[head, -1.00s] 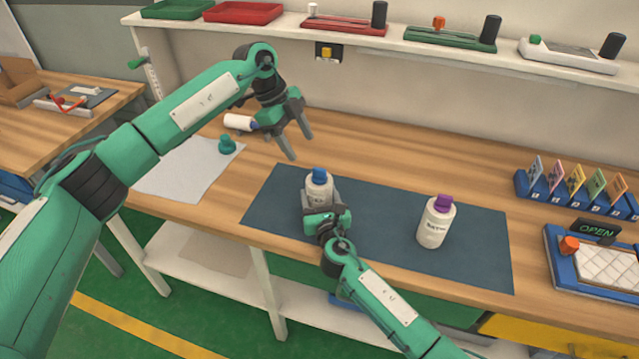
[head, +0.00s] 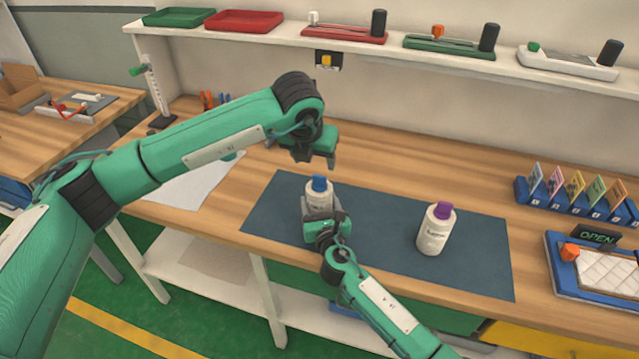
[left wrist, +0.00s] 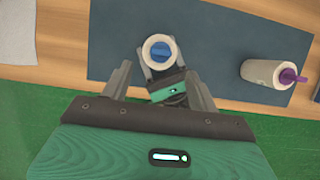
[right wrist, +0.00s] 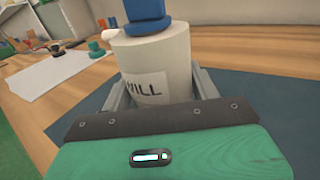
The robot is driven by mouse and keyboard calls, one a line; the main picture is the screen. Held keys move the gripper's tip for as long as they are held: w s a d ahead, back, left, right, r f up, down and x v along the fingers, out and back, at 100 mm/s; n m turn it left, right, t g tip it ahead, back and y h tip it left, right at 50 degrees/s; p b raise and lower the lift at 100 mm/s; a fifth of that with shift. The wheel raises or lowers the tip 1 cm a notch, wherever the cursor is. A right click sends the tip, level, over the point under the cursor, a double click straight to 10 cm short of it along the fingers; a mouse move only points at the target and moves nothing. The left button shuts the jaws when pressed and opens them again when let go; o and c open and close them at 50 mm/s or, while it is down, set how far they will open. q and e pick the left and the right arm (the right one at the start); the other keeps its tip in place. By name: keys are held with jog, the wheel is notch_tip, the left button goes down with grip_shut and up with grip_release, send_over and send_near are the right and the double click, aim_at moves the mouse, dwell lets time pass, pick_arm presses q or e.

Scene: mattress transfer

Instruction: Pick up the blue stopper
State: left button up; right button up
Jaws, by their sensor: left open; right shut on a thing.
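The blue stopper (head: 319,184) sits on top of a white bottle (head: 318,203) that stands upright on the dark mat (head: 380,230). In the left wrist view the stopper (left wrist: 160,51) is seen from above, in the middle beyond the fingers. My right gripper (head: 318,215) is shut around the bottle's body; its fingers flank the bottle (right wrist: 160,70) in the right wrist view. My left gripper (head: 325,160) is open and empty, above the stopper and apart from it. The left fingers (left wrist: 158,85) point down on either side of the view.
A white bottle with a purple stopper (head: 436,230) stands on the mat to the right. A card rack (head: 580,200) and a blue tray (head: 565,275) are at the right end. A pale sheet (head: 190,185) lies to the left. A shelf (head: 390,50) runs along the back.

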aim_at(319, 176)
pick_arm(q)
jog(key=x, duration=0.9)
jog(key=shift+d, duration=0.15)
jog(key=c, duration=1.3)
